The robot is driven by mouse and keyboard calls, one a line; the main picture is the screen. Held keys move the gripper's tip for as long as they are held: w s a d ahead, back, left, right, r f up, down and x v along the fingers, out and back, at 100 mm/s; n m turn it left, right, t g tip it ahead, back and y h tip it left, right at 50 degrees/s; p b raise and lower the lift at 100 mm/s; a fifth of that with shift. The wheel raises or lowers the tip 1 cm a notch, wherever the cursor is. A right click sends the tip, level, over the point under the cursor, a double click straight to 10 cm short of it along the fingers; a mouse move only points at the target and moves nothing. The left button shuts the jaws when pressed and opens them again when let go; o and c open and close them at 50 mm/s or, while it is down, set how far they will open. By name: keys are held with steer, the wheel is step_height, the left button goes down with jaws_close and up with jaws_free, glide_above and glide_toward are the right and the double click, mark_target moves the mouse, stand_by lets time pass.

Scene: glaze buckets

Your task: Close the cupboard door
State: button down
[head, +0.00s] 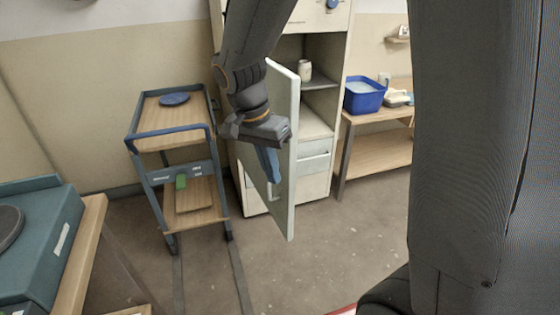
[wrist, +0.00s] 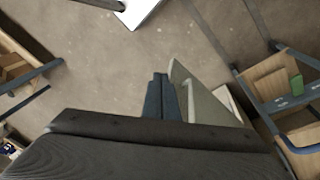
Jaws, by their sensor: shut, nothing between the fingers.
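The cupboard (head: 312,165) stands against the back wall, pale cream, with its inside partly visible. Its door (head: 286,215) stands wide open, swung out toward me, with a small handle (head: 282,190) low on its face. My gripper (head: 270,165) is shut and empty, fingers pointing down, in front of the door's face. In the wrist view the shut fingers (wrist: 162,97) lie just left of the pale door (wrist: 195,95). They are very close to it, and I cannot tell whether they touch. The hinge side of the door is partly hidden by my arm.
A trolley (head: 168,136) with blue rails and a blue plate (head: 174,99) stands left of the cupboard. A cream jar (head: 304,70) sits on the cupboard's shelf. A wooden table (head: 376,152) with a blue basin (head: 364,96) stands to the right. Floor in front is clear.

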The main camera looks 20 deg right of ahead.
steer(key=w+a+r+m+h+p, duration=0.2)
steer(key=w+a+r+m, duration=0.1)
steer(key=w+r+m, duration=0.25)
steer(key=w+d+f+p, duration=0.1)
steer(key=d+f+p, duration=0.3)
steer(key=d+f, duration=0.3)
steer(key=shift+w+d+f+m+t, duration=0.15)
steer(key=shift+w+f+m+t, duration=0.25)
steer(key=shift+f, duration=1.25)
steer(key=shift+s, duration=0.1)
